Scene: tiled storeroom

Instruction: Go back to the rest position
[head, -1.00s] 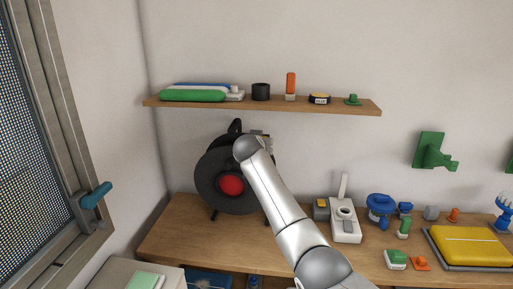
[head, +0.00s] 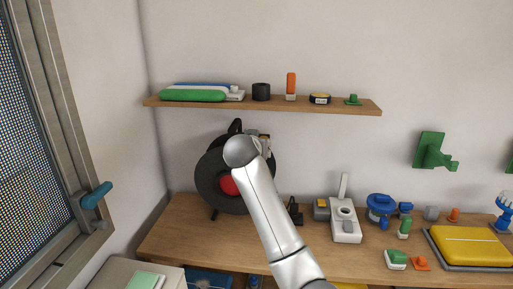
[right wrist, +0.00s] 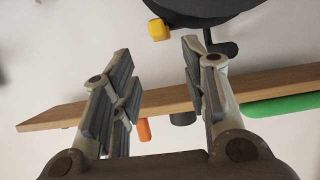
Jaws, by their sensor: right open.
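My right arm reaches up from the bottom of the head view, in front of the black cable reel with the red centre (head: 208,182). My right gripper (right wrist: 157,50) fills the sides of the right wrist view, its two fingers wide apart with nothing between the pads. In the head view, the gripper is mostly hidden behind my arm, and only a small grey part shows by the top right of the reel. The left gripper does not show.
A wall shelf (head: 360,108) carries green rolls (head: 192,95), a black cup (head: 261,92) and an orange item (head: 291,83). The workbench (head: 170,245) holds a white device (head: 345,228), blue parts (head: 380,205) and a yellow case (head: 470,246). A window (head: 70,120) stands left.

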